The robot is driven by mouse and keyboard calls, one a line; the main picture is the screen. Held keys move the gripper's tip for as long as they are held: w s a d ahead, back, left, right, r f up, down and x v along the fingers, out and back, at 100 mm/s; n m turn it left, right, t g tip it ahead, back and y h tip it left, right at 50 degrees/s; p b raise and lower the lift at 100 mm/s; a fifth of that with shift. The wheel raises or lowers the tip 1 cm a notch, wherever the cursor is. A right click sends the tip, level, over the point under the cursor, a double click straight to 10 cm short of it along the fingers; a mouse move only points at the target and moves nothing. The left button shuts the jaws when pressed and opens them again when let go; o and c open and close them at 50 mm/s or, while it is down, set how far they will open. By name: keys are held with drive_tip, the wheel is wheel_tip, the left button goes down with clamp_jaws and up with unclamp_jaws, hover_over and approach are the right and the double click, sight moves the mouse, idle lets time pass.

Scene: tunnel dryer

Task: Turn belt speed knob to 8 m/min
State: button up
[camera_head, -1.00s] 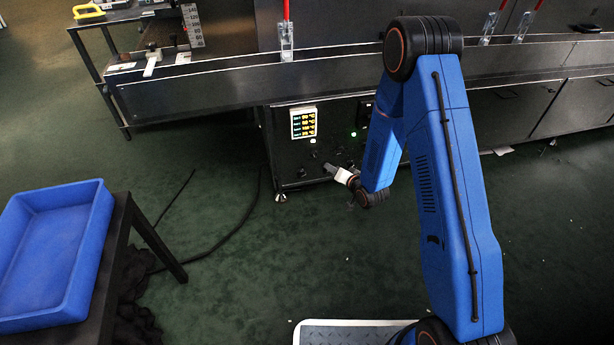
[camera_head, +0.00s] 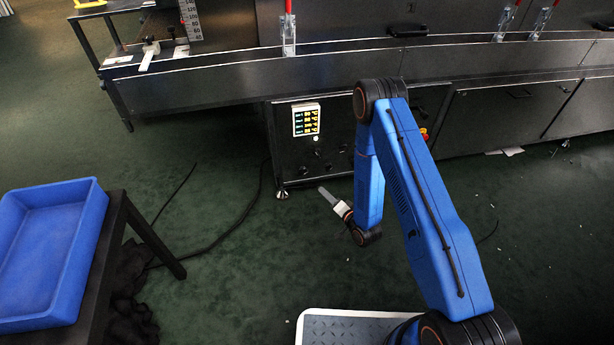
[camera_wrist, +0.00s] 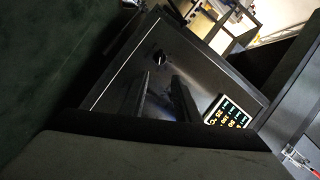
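The black control panel (camera_head: 284,143) is on the front of the dryer, below the conveyor. Several small dark knobs show on it in the head view, one of them a knob (camera_head: 302,171) at lower left; their labels and settings are too small to read. The wrist view shows a black knob (camera_wrist: 160,58) with a pale mark, just past my fingertips. My gripper (camera_head: 322,190) is in front of the panel's lower edge, apart from it. In the wrist view my gripper (camera_wrist: 161,80) has its two dark fingers apart, with nothing between them.
A lit display (camera_head: 306,119) is on the panel; it also shows in the wrist view (camera_wrist: 227,113). The conveyor (camera_head: 200,83) runs above. A blue crate (camera_head: 84,240) is on a black table at left. Cables lie on the green floor; the floor before the panel is mostly clear.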

sight(303, 172)
drive_tip(key=x, duration=1.6)
drive_tip(key=shift+w, duration=0.2)
drive_tip(key=shift+a, duration=0.1)
drive_tip(key=c, duration=0.7)
